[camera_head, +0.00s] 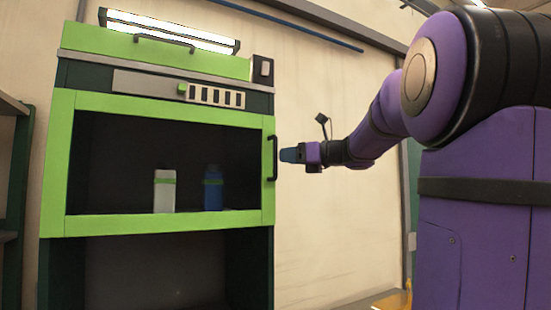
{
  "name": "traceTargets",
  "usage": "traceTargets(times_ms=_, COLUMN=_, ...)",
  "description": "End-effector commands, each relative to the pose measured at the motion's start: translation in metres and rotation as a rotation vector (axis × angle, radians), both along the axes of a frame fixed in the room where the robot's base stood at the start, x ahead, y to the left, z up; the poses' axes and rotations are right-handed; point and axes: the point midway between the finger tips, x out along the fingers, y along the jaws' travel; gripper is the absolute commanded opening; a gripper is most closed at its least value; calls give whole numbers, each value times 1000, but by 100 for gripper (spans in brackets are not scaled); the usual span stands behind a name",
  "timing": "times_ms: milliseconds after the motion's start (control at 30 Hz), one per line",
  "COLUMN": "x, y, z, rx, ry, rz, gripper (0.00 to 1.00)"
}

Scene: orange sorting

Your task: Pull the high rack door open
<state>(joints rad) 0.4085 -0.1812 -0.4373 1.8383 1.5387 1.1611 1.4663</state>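The rack is a tall dark-green cabinet with a bright green door frame (160,103) around its upper compartment. The door looks shut. Its black vertical handle (273,158) is on the right side of the frame. My gripper (284,156) is at the end of my purple arm, just right of the handle and at about its height. The fingertips look blue-grey and lie close to the handle. I cannot tell whether they touch it or how far apart they are.
Inside the upper compartment stand a white bottle (164,191) with a green band and a blue bottle (213,188). A second black handle (164,40) is on the green top panel. A shelf (12,170) stands at the left edge. The wall right of the rack is bare.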

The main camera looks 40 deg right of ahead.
Motion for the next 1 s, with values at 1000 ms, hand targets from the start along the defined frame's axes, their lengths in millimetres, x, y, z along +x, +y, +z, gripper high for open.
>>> traceTargets(times_ms=1000, x=44, y=15, z=0, rx=-1, ry=0, rz=0, gripper=0)
